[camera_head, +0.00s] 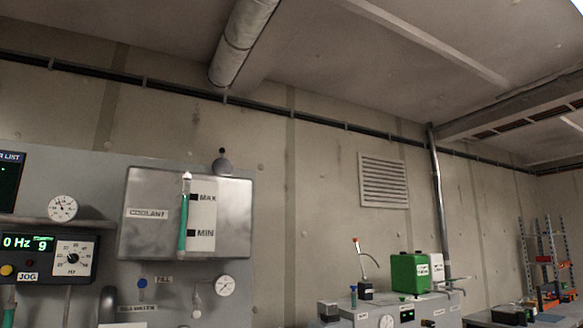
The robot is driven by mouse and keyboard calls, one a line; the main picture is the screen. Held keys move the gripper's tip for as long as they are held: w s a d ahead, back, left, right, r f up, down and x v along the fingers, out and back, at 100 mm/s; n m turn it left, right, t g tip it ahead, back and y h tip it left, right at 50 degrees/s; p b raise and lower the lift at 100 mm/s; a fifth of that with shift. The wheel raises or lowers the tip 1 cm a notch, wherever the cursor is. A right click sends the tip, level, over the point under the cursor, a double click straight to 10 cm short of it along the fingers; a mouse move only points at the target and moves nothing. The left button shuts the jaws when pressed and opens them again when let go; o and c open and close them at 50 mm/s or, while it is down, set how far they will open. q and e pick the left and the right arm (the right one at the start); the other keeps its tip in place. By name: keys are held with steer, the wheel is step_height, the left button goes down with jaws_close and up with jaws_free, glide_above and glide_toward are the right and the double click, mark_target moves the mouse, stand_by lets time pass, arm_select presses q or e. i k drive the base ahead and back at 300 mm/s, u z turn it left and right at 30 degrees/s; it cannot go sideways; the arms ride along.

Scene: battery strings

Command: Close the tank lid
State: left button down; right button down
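The metal coolant tank (146,238) hangs on a grey panel at the left, labelled COOLANT, MAX and MIN. A sight tube (183,222) on its front shows green liquid up to about the MAX mark. A dark grey domed cap with a small black knob (221,164), which looks like the lid, is at the tank's top right edge. I cannot tell from this low angle whether it is seated or raised. Neither of my grippers is in view.
A control box (45,257) with a JOG label and dial is left of the tank. Round gauges (223,287) sit on the panel. A green canister (410,272) stands on a grey bench unit at the right. A vent and pipes are on the far wall.

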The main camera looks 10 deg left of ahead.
mark_target(221, 166)
steer(key=z, duration=0.1)
steer(key=i, duration=1.65)
steer(key=u, duration=0.65)
